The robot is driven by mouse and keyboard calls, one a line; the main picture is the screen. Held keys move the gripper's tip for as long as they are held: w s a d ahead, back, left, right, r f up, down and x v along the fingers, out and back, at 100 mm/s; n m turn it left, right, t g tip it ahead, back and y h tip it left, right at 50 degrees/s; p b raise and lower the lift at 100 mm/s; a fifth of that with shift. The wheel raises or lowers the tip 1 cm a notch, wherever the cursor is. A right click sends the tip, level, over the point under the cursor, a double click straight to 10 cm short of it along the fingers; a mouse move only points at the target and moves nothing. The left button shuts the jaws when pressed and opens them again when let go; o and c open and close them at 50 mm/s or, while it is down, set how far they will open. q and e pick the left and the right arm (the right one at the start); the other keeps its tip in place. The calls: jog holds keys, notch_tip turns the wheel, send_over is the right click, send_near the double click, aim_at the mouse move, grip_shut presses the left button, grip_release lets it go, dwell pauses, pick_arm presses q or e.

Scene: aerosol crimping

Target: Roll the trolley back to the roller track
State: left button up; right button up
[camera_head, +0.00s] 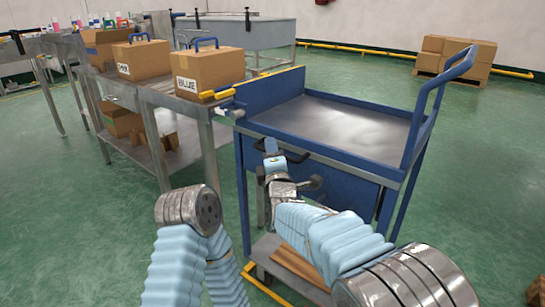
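The blue trolley (262,95) stands at the centre right, with a bare grey top tray, a raised blue handle (436,95) on its right and a low shelf. Its left end stands close to the steel bench (190,103); whether they touch is unclear. My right gripper (273,158) is at the trolley's near side, just below the tray edge. Its fingers are small and dark, and I cannot tell whether they are open or touch the trolley. My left arm rises at lower left; its gripper is out of sight. I cannot make out rollers for certain.
Cardboard boxes stand on the bench, one (207,71) marked BLUE; more lie on its lower shelf. A grey basin-like table (262,33) is behind. Boxes on a pallet (458,57) stand at the back right. Green floor (490,160) is open to the right.

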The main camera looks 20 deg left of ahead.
jog(key=b+v, duration=0.1)
jog(key=v, duration=1.2)
jog(key=shift+s, duration=0.35)
jog(key=shift+d, duration=0.2)
jog(key=w+d+f+m+g+h, duration=0.2)
jog(key=d+f+m, duration=0.15)
jog(key=f, duration=0.35)
jog(key=w+d+f+m+g+h, duration=0.1)
jog(key=w+d+f+m, duration=0.2)
jog(key=f, duration=0.4)
jog(key=s+d+f+m+g+h, duration=0.1)
jog(key=d+f+m+g+h, duration=0.15)
jog(key=d+f, duration=0.55)
jog(key=s+d+f+m+g+h, duration=0.1)
jog(key=s+d+f+m+g, duration=0.25)
jog(key=f, duration=0.65)
jog(key=s+d+f+m+g+p, duration=0.1)
jog(key=s+d+f+m+g, duration=0.2)
jog(key=s+d+f+m, duration=0.2)
jog(key=s+d+f+m+g+y, duration=0.1)
jog(key=s+d+f+m+g, duration=0.3)
jog(key=s+f+m, duration=0.5)
jog(key=s+d, duration=0.2)
jog(key=s, duration=0.3)
jog(key=shift+g+p, duration=0.3)
jog(key=shift+p, duration=0.1)
